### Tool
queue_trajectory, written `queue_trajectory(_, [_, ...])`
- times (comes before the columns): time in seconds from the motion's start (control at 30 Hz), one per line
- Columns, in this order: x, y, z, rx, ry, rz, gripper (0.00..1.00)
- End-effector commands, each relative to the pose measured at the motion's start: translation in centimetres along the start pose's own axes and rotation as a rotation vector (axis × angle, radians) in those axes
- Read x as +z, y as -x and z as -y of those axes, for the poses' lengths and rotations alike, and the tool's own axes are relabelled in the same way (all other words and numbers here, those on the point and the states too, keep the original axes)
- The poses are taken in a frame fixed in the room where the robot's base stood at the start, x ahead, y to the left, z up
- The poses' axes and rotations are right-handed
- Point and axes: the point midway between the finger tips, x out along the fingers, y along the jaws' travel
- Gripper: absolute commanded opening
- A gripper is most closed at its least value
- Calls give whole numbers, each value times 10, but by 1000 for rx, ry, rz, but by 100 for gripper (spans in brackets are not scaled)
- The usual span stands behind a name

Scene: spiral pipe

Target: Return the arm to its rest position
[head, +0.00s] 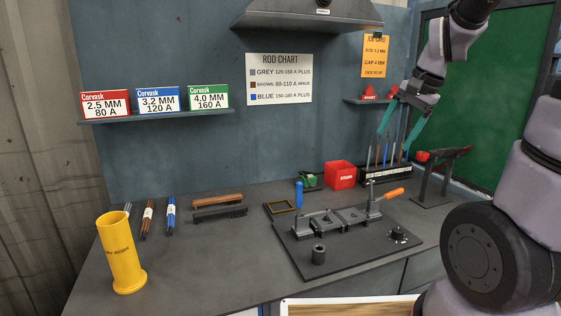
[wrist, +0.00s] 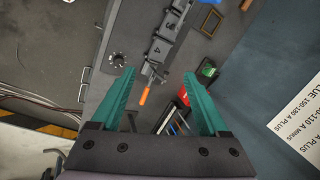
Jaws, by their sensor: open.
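My gripper (head: 402,122) is at the upper right in the head view, with its teal fingers spread and nothing between them. It hangs in the air above the right part of the workbench (head: 195,275), in front of the rod rack (head: 387,176). In the wrist view my gripper (wrist: 160,100) is open, its two teal fingers apart. An orange-handled clamp (wrist: 147,90) shows beyond and between the fingers, clear of them.
A black fixture plate (head: 310,262) carries the clamp with the orange handle (head: 393,193). A red box (head: 340,175) and a yellow tube (head: 119,262) stand on the bench. A hood (head: 305,18) and a shelf with three boxes (head: 155,116) are on the wall.

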Motion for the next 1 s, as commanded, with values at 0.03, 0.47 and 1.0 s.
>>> queue_trajectory(0.03, [12, 19, 1, -33, 55, -24, 78])
queue_trajectory(0.47, [98, 104, -23, -128, 467, -243, 78])
queue_trajectory(1.0, [107, 109, -27, -127, 510, -271, 78])
